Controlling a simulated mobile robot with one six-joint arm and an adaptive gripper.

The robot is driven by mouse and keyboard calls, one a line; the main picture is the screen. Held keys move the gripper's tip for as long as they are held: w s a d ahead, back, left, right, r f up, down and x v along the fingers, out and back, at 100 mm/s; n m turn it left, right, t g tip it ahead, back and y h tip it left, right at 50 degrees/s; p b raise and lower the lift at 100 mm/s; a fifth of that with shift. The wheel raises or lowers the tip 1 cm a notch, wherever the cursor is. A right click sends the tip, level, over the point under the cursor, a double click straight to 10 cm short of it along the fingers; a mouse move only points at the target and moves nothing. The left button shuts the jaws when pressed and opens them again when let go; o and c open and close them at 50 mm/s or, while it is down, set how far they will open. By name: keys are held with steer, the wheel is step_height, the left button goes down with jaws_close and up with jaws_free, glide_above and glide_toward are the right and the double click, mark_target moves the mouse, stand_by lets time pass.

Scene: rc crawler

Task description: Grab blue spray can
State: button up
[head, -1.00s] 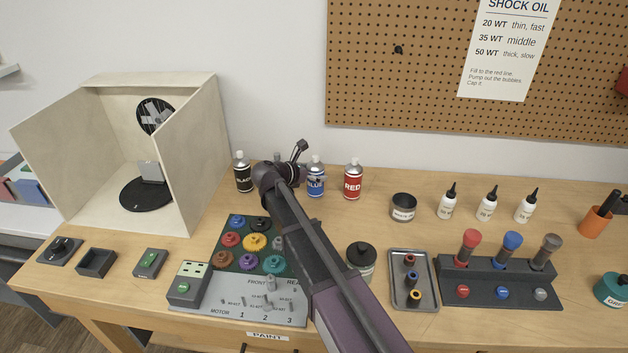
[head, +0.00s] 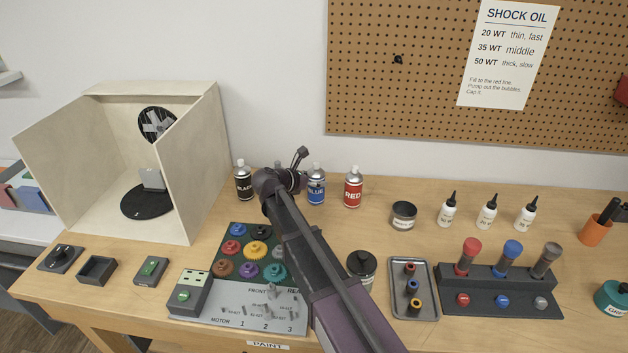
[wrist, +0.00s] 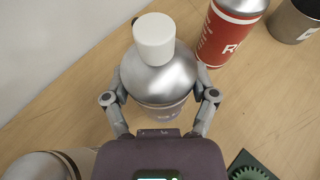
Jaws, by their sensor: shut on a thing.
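The blue spray can (head: 316,188) stands upright on the bench between the gripper and the red can, with a blue label and a silver top. My gripper (head: 304,183) is at its left side, low over the bench. In the wrist view, my gripper (wrist: 160,100) has one finger on each side of a silver-shouldered can (wrist: 160,78) with a white cap, and is shut on it. Its place beside the red can fits the blue can. Its label is mostly hidden there.
The red can (head: 353,187) stands close on the right, the black can (head: 243,182) on the left. Another can (head: 278,166) is mostly hidden behind my arm. A dark tin (head: 403,215) is farther right. The gear board (head: 235,228) lies in front.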

mark_target(314, 171)
steer(key=shift+r+p, duration=1.35)
steer(key=shift+r, duration=0.2)
steer(key=s+a, duration=0.2)
steer(key=s, duration=0.5)
steer(key=s+a+r+p, duration=0.1)
steer(key=s+a, duration=0.1)
steer(key=s, duration=0.6)
steer(key=shift+s+a+r, duration=0.15)
steer(key=shift+a+r, duration=0.05)
steer(key=shift+a, duration=0.15)
steer(key=shift+r+p, duration=0.1)
steer(key=shift+p, duration=0.2)
